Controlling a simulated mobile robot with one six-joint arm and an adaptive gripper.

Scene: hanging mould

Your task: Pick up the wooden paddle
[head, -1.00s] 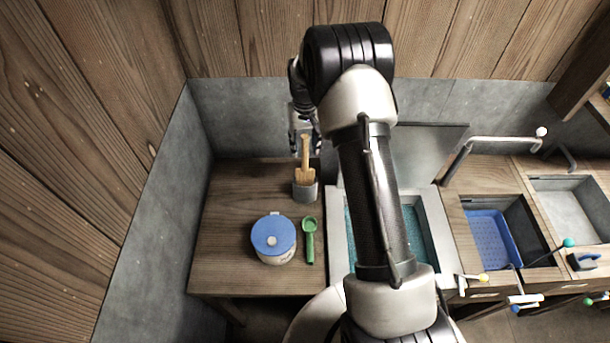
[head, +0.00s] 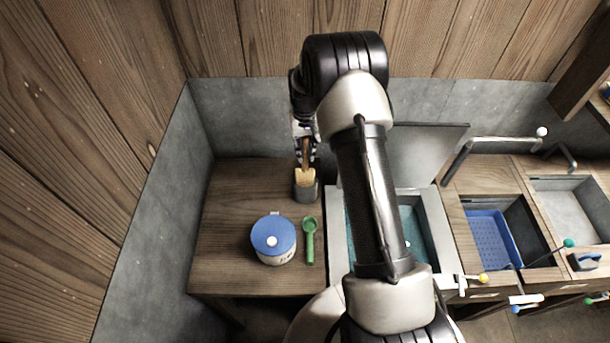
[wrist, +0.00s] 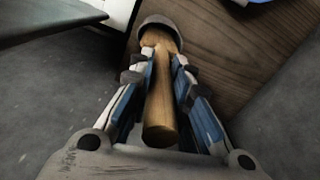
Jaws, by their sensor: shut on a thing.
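The wooden paddle (head: 305,176) stands in a grey cup (head: 306,191) at the back of the wooden table. My gripper (head: 305,150) is above the cup, with its fingers around the upper part of the paddle. In the wrist view the paddle's round handle (wrist: 160,110) lies between the two fingers of my gripper (wrist: 162,70), which are shut on it. The handle's end points toward the palm. The cup's rim (wrist: 160,22) shows beyond the fingertips, and the paddle's lower end is hidden in the cup.
A basin with teal contents (head: 412,235) is to the right, partly behind my arm. A blue basket (head: 490,238) sits in a sink farther right. A grey wall (head: 250,115) is close behind.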

